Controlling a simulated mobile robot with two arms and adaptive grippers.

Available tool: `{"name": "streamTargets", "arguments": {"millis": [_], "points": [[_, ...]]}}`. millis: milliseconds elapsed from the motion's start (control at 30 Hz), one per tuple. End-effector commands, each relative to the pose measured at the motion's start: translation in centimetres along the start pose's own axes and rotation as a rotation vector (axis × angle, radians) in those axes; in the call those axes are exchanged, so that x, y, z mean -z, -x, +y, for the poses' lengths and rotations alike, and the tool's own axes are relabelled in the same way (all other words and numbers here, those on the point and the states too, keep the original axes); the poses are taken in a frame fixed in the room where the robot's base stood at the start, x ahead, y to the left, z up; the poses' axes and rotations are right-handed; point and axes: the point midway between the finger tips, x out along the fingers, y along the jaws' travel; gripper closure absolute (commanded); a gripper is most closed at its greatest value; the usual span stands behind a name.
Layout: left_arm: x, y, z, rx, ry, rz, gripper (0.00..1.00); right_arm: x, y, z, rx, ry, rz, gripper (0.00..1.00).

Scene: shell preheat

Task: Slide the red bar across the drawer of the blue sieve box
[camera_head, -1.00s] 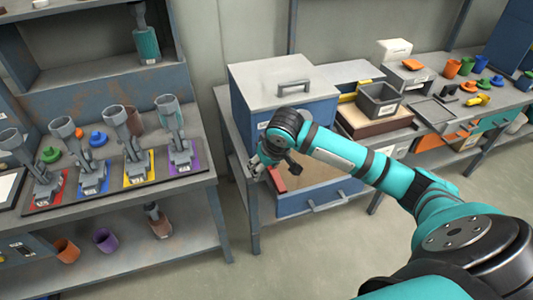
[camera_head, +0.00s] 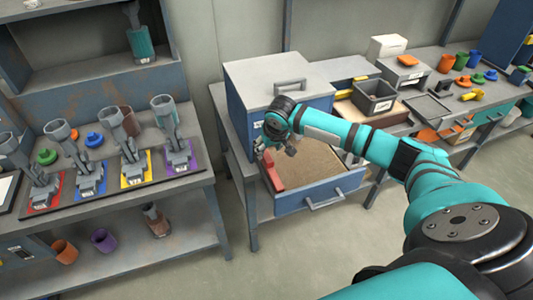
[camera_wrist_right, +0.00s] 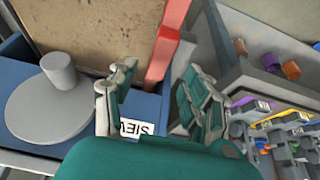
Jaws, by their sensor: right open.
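The blue sieve box (camera_head: 243,106) with a grey lid stands on the bench, its drawer (camera_head: 330,186) pulled out. The drawer holds a flat brown surface. The red bar (camera_head: 273,174) lies along the drawer's left side, its rear part hidden by my gripper. My right gripper (camera_head: 276,152) is open above the bar's rear end. In the right wrist view, the red bar (camera_wrist_right: 160,56) runs away from between the open fingers of the right gripper (camera_wrist_right: 160,92), beside the brown surface. I cannot tell whether the fingers touch it. My left gripper is not in view.
Left, a rack (camera_head: 115,195) carries several grey cup-topped fixtures on coloured pads. Right of the box stand a grey bin (camera_head: 375,98) and a bench with coloured small parts. Clear floor (camera_head: 300,255) lies in front of the drawer. The wrist view shows a grey disc (camera_wrist_right: 45,115) with a stub.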

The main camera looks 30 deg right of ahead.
Motion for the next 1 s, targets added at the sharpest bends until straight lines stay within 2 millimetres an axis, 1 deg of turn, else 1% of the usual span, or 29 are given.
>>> {"name": "streamTargets", "arguments": {"millis": [33,100,200,300,467,700,767,1000], "points": [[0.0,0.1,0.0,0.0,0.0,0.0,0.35,0.0,-1.0,-0.1,0.001,-0.002,-0.003,0.5],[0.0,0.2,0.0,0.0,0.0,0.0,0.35,0.0,-2.4,0.0,0.0,-0.002,-0.003,0.5],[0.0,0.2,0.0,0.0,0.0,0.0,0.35,0.0,-3.9,-0.1,0.0,-0.001,-0.002,0.5],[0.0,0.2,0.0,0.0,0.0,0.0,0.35,0.0,-4.9,0.0,0.0,-0.001,-0.001,0.5],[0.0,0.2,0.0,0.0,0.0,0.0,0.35,0.0,-5.7,0.0,0.0,0.0,0.001,0.5],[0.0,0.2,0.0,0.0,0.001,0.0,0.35,0.0,-5.7,0.0,0.0,0.001,0.001,0.5],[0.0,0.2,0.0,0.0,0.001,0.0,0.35,0.0,-5.7,0.0,0.0,0.001,0.001,0.57],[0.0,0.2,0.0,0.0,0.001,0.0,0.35,0.0,-5.7,0.0,0.0,0.001,0.0,0.88]]}}
